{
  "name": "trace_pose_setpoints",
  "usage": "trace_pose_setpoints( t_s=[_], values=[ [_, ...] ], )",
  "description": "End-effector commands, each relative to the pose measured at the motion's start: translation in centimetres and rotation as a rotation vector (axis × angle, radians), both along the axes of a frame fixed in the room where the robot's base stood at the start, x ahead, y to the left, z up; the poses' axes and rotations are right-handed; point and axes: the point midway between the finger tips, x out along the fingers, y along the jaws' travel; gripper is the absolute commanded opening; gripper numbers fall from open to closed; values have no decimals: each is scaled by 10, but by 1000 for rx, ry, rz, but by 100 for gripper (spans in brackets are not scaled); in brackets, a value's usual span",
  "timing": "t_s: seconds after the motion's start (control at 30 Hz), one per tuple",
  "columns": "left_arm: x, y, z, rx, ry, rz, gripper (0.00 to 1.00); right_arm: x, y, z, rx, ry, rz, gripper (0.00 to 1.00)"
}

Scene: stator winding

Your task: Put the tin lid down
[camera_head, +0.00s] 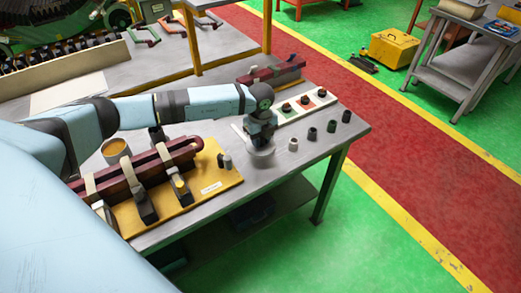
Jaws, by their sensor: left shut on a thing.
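My left gripper (262,142) points down over the metal table, left of a row of small dark cylinders. It is shut on the tin lid (264,152), a pale grey disc whose rim shows below and beside the fingers. The fingers hide much of the lid, and I cannot tell whether it touches the tabletop. An open round tin (116,150) with tan contents stands at the left, behind a dark red clamped bar. My right gripper is not in view.
A yellow wooden board (215,192) carries the red bar (130,173) and clamps. A white strip (305,104) with dark round parts lies behind the gripper. Several loose cylinders (312,134) stand to its right. Bare tabletop (283,162) lies in front of them, up to the table edge.

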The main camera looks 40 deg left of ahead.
Motion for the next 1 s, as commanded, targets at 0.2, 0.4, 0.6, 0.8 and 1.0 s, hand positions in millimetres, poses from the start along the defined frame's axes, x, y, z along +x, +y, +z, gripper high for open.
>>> trace_pose_setpoints(
  t_s=[0.2, 0.4, 0.6, 0.8, 1.0],
  values=[
    [1, 0, -19, 0, -1, 0, 5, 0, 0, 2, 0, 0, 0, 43],
    [0, 0, -44, 0, 2, 0, 5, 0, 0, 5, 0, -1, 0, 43],
    [0, 0, -61, 0, -1, 0, 5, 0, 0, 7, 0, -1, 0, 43],
    [0, 0, -62, 0, -1, -1, 5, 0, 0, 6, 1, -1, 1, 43],
    [0, 0, -64, 0, -1, -1, 49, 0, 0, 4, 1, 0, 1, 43]
  ],
)
